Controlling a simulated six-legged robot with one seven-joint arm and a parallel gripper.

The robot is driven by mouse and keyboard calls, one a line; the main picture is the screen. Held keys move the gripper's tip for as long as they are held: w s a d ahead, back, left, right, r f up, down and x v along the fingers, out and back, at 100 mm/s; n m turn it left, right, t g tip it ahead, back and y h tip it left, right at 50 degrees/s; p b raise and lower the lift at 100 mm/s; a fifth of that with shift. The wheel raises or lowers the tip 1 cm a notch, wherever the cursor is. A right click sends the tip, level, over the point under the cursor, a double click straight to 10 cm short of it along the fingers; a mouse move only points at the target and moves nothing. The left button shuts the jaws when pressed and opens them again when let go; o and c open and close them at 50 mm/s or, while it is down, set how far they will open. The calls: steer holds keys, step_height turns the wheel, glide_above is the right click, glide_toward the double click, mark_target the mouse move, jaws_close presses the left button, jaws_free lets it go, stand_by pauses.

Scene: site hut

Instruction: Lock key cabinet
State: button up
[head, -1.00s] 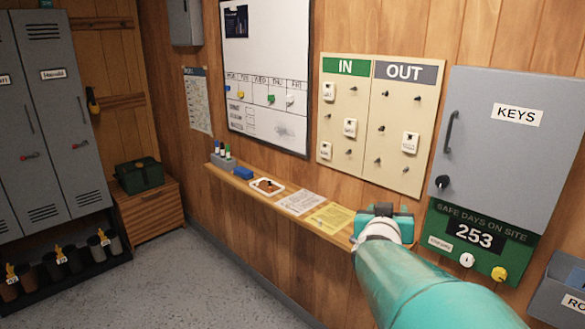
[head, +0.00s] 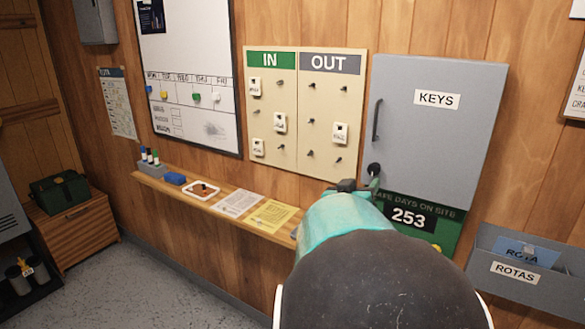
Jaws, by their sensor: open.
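The grey key cabinet (head: 440,130), labelled KEYS, hangs on the wood wall right of centre in the head view, its door shut. A dark vertical handle (head: 377,119) is at the door's left edge. A black round lock knob (head: 374,169) sits below the handle, at the door's lower left. My gripper (head: 362,186) is open, just below and left of the knob in the picture. My teal arm hides most of the gripper, and I cannot tell whether it touches the knob.
A green safe-days sign (head: 410,217) is directly below the cabinet, partly behind my arm. A grey ROTAS holder (head: 525,272) is at lower right. A narrow shelf (head: 225,212) with papers and pens runs left of my arm. The IN/OUT board (head: 305,110) hangs above it.

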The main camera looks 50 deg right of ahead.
mark_target(372, 170)
steer(key=d, duration=0.2)
steer(key=w+d, duration=0.1)
steer(key=d, duration=0.5)
steer(key=shift+w+d, duration=0.25)
steer(key=c, duration=1)
